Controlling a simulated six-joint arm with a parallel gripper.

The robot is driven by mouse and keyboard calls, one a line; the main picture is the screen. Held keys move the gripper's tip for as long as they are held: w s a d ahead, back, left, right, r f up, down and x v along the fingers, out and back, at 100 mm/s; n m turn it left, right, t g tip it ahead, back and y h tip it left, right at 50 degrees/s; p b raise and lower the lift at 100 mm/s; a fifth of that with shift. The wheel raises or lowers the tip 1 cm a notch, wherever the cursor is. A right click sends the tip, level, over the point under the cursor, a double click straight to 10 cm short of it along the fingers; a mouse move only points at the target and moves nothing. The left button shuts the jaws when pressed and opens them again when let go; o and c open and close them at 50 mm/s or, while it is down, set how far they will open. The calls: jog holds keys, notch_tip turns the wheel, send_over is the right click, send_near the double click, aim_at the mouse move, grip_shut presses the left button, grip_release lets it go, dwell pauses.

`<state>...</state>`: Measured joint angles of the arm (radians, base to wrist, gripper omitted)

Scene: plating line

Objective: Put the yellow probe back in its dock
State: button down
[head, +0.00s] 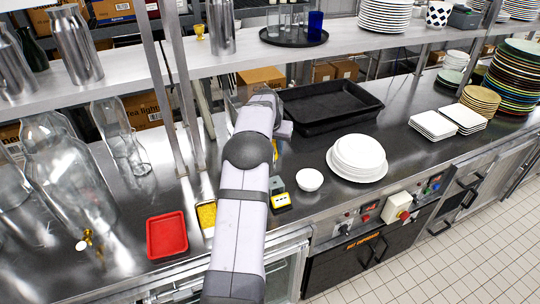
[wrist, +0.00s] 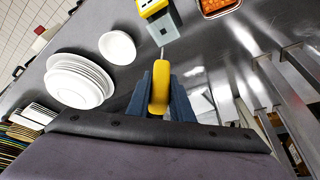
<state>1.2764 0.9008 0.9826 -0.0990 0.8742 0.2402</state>
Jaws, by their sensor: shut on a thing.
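In the wrist view the yellow probe (wrist: 158,88) is between the two dark fingers of my gripper (wrist: 160,92), which is shut on its handle. Its thin metal tip points up the picture, towards the dock. The dock shows at the top as a yellow unit (wrist: 150,6) with a grey part (wrist: 163,29) next to it. The probe appears apart from the yellow unit; its tip ends near the grey part, and I cannot tell if they touch. In the head view the dock's yellow unit (head: 281,202) stands by the counter's front edge. My arm hides most of my gripper there.
A white bowl (head: 309,180) and a plate stack (head: 357,157) stand right of the dock. A red tray (head: 167,235) and a pan of yellow food (head: 207,216) lie to the left. A black tray (head: 330,106) is behind. Shelf posts (head: 187,95) rise left of my arm.

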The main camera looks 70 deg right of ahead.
jog(key=shift+s+a+f+m, duration=0.15)
jog(key=shift+a+m, duration=0.1)
jog(key=shift+m, duration=0.45)
jog(key=shift+f, duration=0.2)
jog(key=shift+f+b, duration=4.1)
jog(key=shift+f, duration=1.35)
jog(key=c, duration=1.5)
grip_release()
